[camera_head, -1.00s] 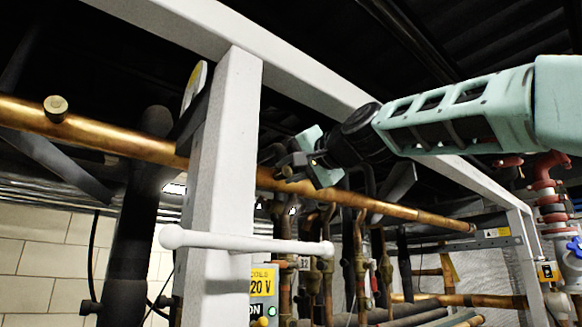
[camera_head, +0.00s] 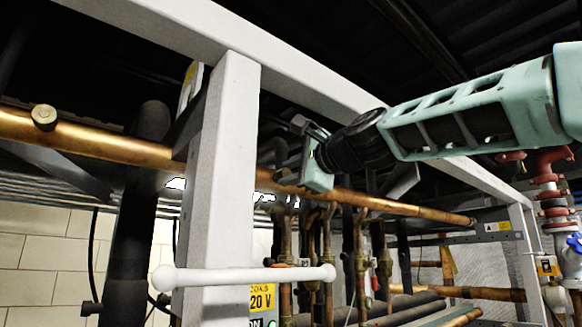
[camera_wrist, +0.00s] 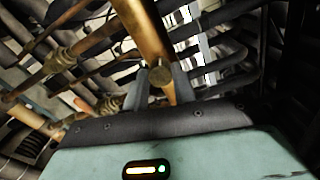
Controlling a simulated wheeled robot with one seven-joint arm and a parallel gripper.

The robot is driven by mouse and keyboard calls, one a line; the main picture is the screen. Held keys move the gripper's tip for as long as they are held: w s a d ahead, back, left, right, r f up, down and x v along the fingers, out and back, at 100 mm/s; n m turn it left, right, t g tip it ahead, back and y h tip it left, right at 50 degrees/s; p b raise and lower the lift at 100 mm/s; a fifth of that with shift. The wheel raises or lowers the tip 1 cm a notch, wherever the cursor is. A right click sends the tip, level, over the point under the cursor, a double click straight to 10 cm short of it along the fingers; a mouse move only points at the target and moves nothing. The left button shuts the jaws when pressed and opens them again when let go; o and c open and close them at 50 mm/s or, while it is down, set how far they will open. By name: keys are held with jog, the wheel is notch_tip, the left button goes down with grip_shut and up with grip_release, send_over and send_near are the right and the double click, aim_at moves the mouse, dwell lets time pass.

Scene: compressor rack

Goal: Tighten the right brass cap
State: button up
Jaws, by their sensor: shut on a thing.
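The right brass cap (camera_wrist: 160,76) sits on the copper pipe between my fingers in the wrist view; in the head view the gripper mostly hides it. My gripper (camera_wrist: 161,88) is shut on this cap, one finger on each side. In the head view my gripper (camera_head: 284,174) is at the copper pipe (camera_head: 375,204), right of the white post. The left brass cap (camera_head: 44,117) stands on top of the same pipe at the far left, away from the gripper.
A white upright post (camera_head: 220,170) and a white overhead beam (camera_head: 300,72) frame the pipe. A white bar (camera_head: 245,278) crosses low in front of the post. Several vertical copper and dark pipes crowd below the gripper. A red valve assembly (camera_head: 550,185) stands at the right.

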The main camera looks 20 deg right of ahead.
jog(key=shift+m+p, duration=0.35)
jog(key=shift+m, duration=0.75)
jog(key=shift+d, duration=0.1)
jog(key=o, duration=1)
